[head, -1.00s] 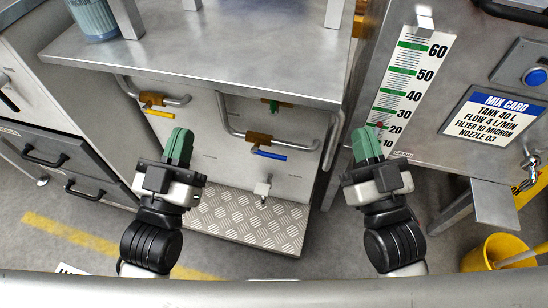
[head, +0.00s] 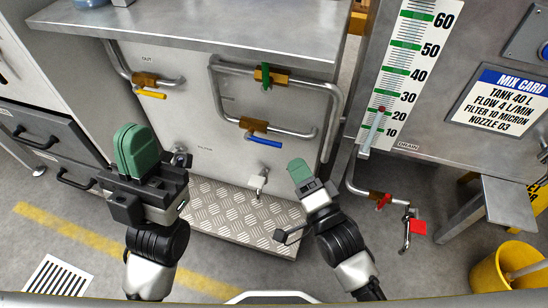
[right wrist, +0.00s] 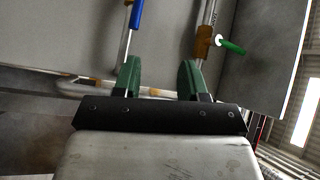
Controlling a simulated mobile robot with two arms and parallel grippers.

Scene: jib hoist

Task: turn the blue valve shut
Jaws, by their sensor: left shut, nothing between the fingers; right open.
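The blue valve has a blue lever (head: 263,141) on a brass body (head: 255,126), on the lower pipe of the steel panel. The lever lies roughly along the pipe. It shows in the right wrist view (right wrist: 137,14) at the top, beyond the left finger. My right gripper (head: 298,170) is below and right of the lever, apart from it; in the right wrist view its green fingers (right wrist: 160,80) are open with nothing between them. My left gripper (head: 134,150) is shut and empty, left of the valve, in front of the panel.
A yellow-lever valve (head: 150,94) is at upper left. A green-lever valve (head: 265,75) sits above the blue one. A red-lever drain valve (head: 383,201) is at right. The bench top (head: 200,22) overhangs the panel. A tread-plate step (head: 235,215) and yellow bucket (head: 508,268) are below.

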